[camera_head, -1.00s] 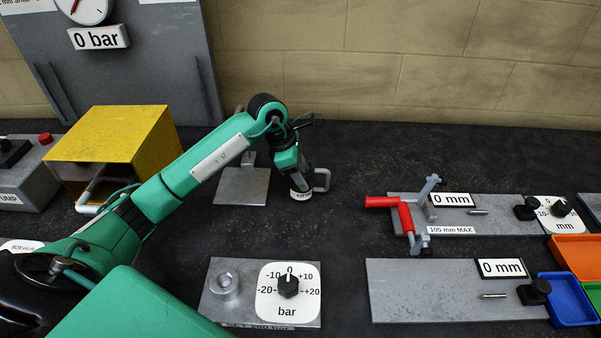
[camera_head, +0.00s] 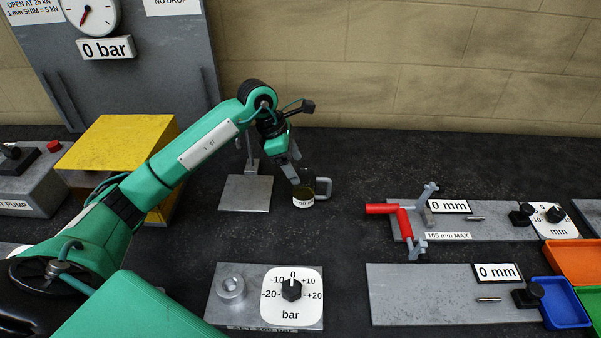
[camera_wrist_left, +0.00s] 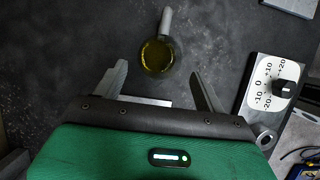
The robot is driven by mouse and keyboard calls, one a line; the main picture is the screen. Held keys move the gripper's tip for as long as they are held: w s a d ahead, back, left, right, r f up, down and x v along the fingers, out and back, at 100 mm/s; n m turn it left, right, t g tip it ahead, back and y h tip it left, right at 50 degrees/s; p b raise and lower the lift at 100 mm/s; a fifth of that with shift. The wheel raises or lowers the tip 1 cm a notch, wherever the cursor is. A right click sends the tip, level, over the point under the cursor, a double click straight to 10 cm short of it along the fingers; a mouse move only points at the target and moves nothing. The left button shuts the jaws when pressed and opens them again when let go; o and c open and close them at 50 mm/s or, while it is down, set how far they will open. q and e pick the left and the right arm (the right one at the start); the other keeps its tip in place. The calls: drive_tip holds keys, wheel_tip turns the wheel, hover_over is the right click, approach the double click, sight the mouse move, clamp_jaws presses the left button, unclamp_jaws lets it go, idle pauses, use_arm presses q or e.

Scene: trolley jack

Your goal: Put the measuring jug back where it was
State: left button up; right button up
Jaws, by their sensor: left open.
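The measuring jug (camera_head: 304,196) is a small clear cup with a pale label, a grey handle to its right and yellowish liquid inside. It appears upright on the dark bench, right of a grey plate with a post (camera_head: 246,193). My left gripper (camera_head: 294,159) is open just above and behind the jug, and its fingers partly cover the jug's upper left. In the left wrist view the jug (camera_wrist_left: 157,57) lies beyond the open fingertips (camera_wrist_left: 159,70), roughly centred between them, with its handle pointing away. My right gripper is not in view.
A yellow open-sided box (camera_head: 118,142) stands left, behind my arm. A bar dial plate (camera_head: 224,312) is in front. A red-handled tool (camera_head: 399,212) lies on a plate at right. Coloured trays (camera_head: 563,302) stand far right. Bare bench surrounds the jug's right and front.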

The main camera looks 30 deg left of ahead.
use_arm(q)
drive_tip(key=p+v, duration=0.1)
drive_tip(key=v, duration=0.4)
drive_tip(key=shift+r, duration=0.15)
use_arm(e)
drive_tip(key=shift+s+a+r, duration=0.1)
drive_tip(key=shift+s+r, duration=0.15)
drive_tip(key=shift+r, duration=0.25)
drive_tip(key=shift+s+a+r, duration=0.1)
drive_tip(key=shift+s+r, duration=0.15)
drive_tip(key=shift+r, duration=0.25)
use_arm(q)
drive_tip(key=shift+a, duration=0.1)
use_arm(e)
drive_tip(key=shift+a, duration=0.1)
